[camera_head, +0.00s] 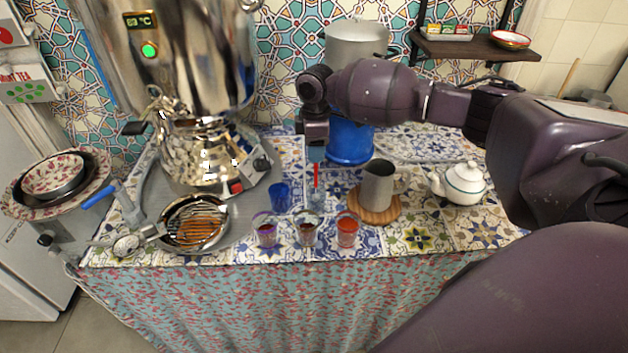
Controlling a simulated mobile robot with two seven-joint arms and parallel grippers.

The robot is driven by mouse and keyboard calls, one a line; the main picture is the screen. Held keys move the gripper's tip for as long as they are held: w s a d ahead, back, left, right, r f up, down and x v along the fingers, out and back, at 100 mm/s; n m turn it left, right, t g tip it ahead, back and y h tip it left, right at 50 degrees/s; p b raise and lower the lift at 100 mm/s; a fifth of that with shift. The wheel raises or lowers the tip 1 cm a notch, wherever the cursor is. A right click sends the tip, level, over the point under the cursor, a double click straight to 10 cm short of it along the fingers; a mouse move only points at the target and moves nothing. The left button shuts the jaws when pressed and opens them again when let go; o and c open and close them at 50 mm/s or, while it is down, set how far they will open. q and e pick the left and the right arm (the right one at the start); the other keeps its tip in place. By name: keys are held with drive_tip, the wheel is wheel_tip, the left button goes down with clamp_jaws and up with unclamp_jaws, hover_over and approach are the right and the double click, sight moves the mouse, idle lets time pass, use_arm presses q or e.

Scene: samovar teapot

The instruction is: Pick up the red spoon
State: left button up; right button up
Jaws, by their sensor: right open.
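The red spoon (316,177) stands roughly upright, its thin red handle pointing up from a small clear glass (317,200) near the middle of the table. My right gripper (316,152) reaches in from the right and points down just above the top of the spoon's handle. It is open with nothing seen between its fingers. The spoon's lower end is hard to make out in the glass. My left gripper is out of view.
A blue cup (280,196) and three small glasses (307,228) stand close by. A grey mug (378,186) on a wooden coaster (374,216) and a white teapot (461,184) are to the right. A large samovar (190,60) and a strainer pan (195,224) are left. A blue canister (350,143) is behind.

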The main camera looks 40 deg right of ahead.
sight(316, 190)
wheel_tip(316, 190, down, 4)
drive_tip(key=shift+r, duration=0.25)
drive_tip(key=shift+s+f+b, duration=0.15)
drive_tip(key=shift+f+b, duration=0.4)
drive_tip(key=shift+f, duration=2)
drive_tip(key=shift+c, duration=0.2)
clamp_jaws()
